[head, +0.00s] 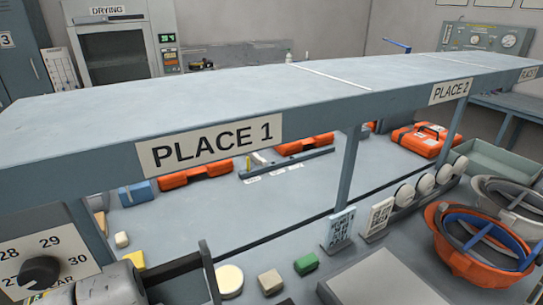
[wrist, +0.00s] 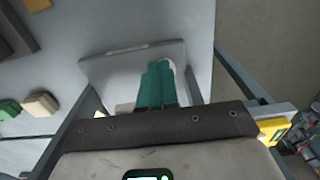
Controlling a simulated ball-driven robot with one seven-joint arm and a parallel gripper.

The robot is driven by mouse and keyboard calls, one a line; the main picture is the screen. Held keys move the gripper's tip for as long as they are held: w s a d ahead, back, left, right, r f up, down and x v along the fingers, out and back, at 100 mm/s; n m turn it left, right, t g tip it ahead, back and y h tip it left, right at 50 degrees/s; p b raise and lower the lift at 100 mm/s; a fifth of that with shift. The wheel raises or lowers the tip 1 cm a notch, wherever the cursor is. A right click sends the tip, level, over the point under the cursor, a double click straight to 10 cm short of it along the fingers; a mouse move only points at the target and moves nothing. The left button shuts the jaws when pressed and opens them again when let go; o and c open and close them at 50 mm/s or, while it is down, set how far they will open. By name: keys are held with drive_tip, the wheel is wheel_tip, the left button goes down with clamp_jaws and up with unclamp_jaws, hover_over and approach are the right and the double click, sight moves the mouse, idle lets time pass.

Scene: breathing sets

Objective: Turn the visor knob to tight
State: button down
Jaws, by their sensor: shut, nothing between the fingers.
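I cannot make out a knob marked as the visor knob or a "tight" mark in either view. A black round knob (head: 40,271) sits on a white dial plate (head: 75,247) at the lower left of the head view. The plate carries the numbers 28, 29 and 30 and partly hidden lettering. In the wrist view, my gripper (wrist: 160,66) has its teal fingers together and empty. They are in front of a pale grey panel (wrist: 105,70); whether they touch it I cannot tell. The fingers do not show clearly in the head view.
A raised grey shelf labelled PLACE 1 (head: 210,145) spans the bench. An orange helmet (head: 446,234) and a grey helmet (head: 528,185) are at right. A green block (head: 306,264), a beige block (head: 271,282) and a round pale piece (head: 229,280) lie at the front. Orange cases (head: 418,140) stand behind.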

wheel_tip(320, 180, down, 4)
drive_tip(key=shift+b, duration=0.95)
drive_tip(key=shift+s+d+f, duration=0.2)
drive_tip(key=shift+d+f, duration=0.05)
drive_tip(key=shift+f, duration=0.2)
drive_tip(key=shift+s+a+p, duration=0.15)
drive_tip(key=shift+a+p, duration=0.05)
drive_tip(key=shift+p, duration=1.9)
drive_tip(key=shift+s+a+f+p, duration=0.1)
drive_tip(key=shift+p, duration=0.35)
drive_tip(key=shift+s+p, duration=0.3)
drive_tip(key=shift+p, duration=0.5)
wheel_tip(320, 180, up, 4)
drive_tip(key=p, duration=0.3)
drive_tip(key=shift+f, duration=0.15)
drive_tip(key=shift+w+r, duration=0.2)
drive_tip(key=shift+r, duration=1.25)
